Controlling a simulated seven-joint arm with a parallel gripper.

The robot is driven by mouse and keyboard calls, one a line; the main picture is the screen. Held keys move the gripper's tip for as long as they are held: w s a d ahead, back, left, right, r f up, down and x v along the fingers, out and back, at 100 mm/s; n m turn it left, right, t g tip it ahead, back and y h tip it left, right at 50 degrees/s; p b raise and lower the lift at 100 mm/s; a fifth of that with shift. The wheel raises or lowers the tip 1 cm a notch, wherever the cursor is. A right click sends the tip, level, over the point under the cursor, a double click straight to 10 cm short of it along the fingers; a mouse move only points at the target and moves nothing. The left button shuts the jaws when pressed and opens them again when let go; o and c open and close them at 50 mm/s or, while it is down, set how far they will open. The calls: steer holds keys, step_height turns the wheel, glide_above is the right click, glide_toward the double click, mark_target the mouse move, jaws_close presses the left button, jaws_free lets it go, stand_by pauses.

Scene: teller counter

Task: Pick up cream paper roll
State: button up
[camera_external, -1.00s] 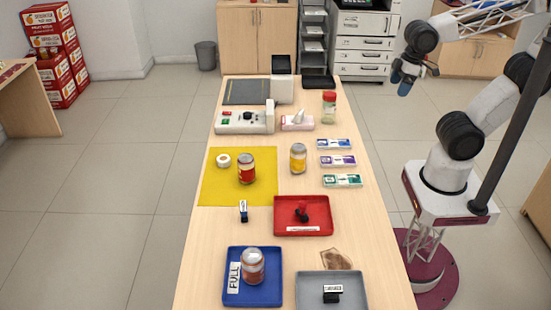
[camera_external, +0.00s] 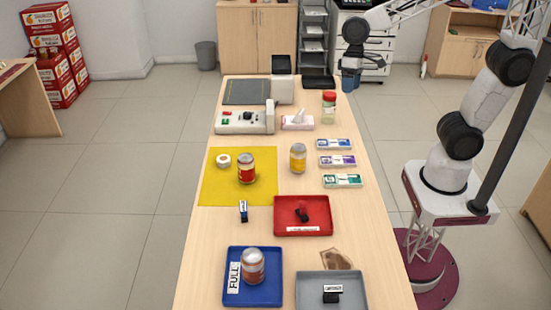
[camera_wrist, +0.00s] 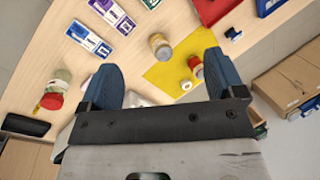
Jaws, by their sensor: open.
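The cream paper roll (camera_external: 223,160) lies at the upper left of the yellow mat (camera_external: 222,191), left of a red-labelled can (camera_external: 246,169). In the wrist view the roll (camera_wrist: 186,85) is a small pale ring on the mat (camera_wrist: 165,75), between my fingers and beyond them. My gripper (camera_external: 350,88) is above the far right edge of the counter, well away from the roll. Its blue fingers (camera_wrist: 160,64) are spread apart in the wrist view, with nothing held.
A yellow-labelled can (camera_external: 298,158), a red-lidded jar (camera_external: 329,106), a tissue box (camera_external: 298,122) and a grey machine (camera_external: 240,121) stand near the mat. Several banknote bundles (camera_external: 338,161) lie at the right. Red (camera_external: 280,230), blue (camera_external: 240,298) and grey (camera_external: 350,302) trays fill the near end.

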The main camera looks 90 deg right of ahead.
steer(key=w+d+f+m+y, duration=0.1)
steer(key=w+f+m+y, duration=0.2)
steer(key=w, duration=0.6)
steer(key=w+d+f+m+y, duration=0.1)
steer(key=w+d+f+m, duration=0.1)
steer(key=w+f, duration=0.5)
steer(key=w+d+f+m+y, duration=0.1)
steer(key=w+f+m, duration=0.15)
steer(key=w, duration=0.85)
steer(key=m+t+y, duration=0.3)
steer(key=m+y, duration=0.2)
steer(key=m, duration=0.3)
glide_toward(224, 157)
steer(key=shift+x, duration=1.2)
steer(key=shift+w+a, duration=0.1)
steer(key=shift+x, duration=1.2)
steer(key=shift+a, duration=0.1)
steer(key=shift+x, duration=2.5)
steer(key=shift+f, duration=0.15)
